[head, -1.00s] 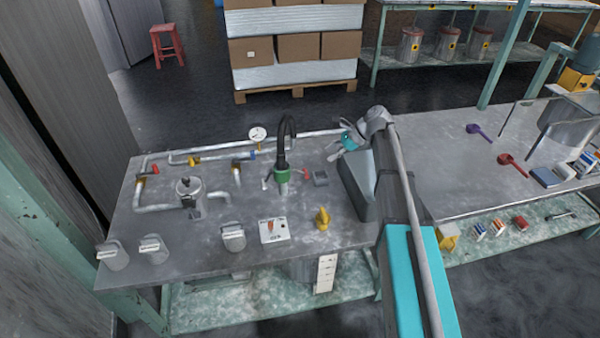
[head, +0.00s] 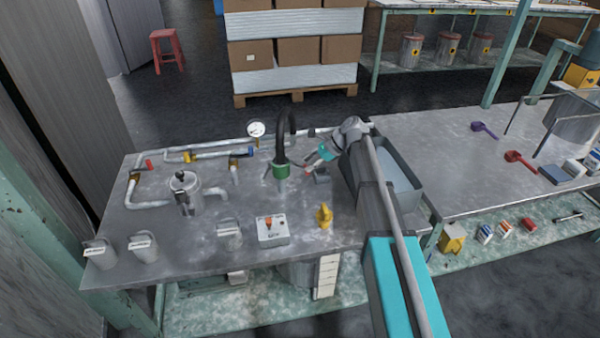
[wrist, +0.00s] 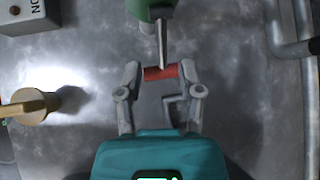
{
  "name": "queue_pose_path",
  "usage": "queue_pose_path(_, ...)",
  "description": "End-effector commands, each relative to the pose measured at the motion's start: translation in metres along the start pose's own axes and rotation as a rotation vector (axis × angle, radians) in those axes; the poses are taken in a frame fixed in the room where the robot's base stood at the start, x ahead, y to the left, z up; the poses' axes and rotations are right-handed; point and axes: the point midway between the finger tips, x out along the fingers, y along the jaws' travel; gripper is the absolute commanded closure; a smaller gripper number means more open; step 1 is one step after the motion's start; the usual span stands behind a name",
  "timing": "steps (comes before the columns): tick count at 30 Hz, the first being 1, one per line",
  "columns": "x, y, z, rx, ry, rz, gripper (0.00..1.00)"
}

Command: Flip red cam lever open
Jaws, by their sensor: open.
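The red cam lever (wrist: 161,72) lies crosswise between the fingertips of my gripper (wrist: 160,71) in the wrist view. A thin metal shank joins it to the green fitting (wrist: 150,8) at the top of that view. My gripper is open, one finger at each end of the red bar; whether either finger touches it is unclear. In the head view my gripper (head: 312,162) is just right of the green fitting (head: 281,171), under the black curved spout. The lever is tiny there, partly hidden by my gripper.
A yellow knob (head: 324,215) and a box with a red-orange switch (head: 272,230) stand nearer the front edge. Pipes with a gauge (head: 256,130) run behind left. A grey bin (head: 405,180) stands right, beside my arm.

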Motion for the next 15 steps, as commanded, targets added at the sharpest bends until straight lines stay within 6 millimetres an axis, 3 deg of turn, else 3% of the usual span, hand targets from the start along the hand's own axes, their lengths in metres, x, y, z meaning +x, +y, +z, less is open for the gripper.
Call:
queue_pose_path(6, 0.022, 0.000, -0.002, 0.001, 0.000, 0.000, 0.52)
queue_pose_path(15, 0.031, 0.000, 0.000, 0.001, 0.000, -0.001, 0.52)
